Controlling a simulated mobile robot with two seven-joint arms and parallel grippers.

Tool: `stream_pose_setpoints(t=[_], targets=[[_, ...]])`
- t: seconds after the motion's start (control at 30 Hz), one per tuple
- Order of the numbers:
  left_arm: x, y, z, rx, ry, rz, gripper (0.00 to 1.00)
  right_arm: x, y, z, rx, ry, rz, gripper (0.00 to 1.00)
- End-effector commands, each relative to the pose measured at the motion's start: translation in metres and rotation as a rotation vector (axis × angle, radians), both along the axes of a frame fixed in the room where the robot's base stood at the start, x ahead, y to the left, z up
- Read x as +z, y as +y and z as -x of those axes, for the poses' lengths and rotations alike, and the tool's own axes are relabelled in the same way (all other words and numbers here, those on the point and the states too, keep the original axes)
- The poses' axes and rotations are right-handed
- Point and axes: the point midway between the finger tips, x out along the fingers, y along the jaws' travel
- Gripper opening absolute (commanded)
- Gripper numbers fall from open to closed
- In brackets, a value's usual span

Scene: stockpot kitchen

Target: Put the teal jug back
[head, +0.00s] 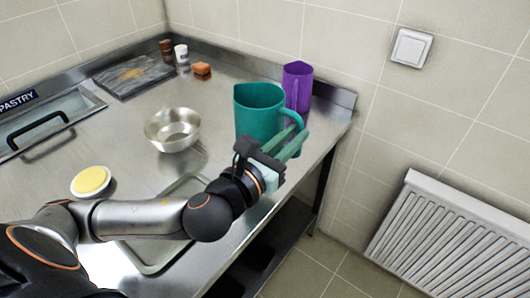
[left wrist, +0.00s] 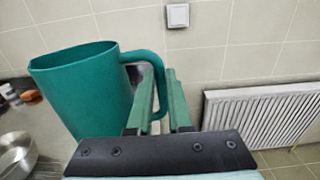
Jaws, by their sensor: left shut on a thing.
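The teal jug (head: 258,115) is upright at the right part of the steel counter in the head view, in front of a purple jug. In the left wrist view the teal jug (left wrist: 85,90) fills the left side, with its handle (left wrist: 152,57) curving right. My left gripper (head: 297,138) is shut on that handle, its green fingers on either side of it in the left wrist view (left wrist: 159,85). I cannot tell whether the jug's base touches the counter; my gripper hides part of its lower side. My right gripper is not in view.
The purple jug (head: 297,86) stands close behind, near the wall. A steel bowl (head: 173,129) and a yellow-topped round dish (head: 91,181) are to the left. A dark board (head: 133,76), shakers (head: 181,55) and an orange block (head: 201,69) stand at the back. A radiator (head: 440,235) is at right.

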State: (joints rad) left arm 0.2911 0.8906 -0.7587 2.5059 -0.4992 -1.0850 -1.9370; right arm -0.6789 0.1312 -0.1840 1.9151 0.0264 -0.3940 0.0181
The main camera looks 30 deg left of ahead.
Motion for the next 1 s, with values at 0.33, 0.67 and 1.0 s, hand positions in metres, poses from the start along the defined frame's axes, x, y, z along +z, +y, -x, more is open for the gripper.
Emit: stream_pose_setpoints(t=[0.33,0.67,1.0], targets=[[-0.030,0.049,-0.045,0.009,-0.004,-0.009,0.00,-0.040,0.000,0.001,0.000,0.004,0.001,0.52],[-0.077,0.078,-0.074,0.002,-0.005,-0.001,0.00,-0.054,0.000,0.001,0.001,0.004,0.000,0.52],[-0.108,0.086,-0.082,0.001,-0.001,0.001,0.00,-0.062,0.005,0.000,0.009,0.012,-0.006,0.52]])
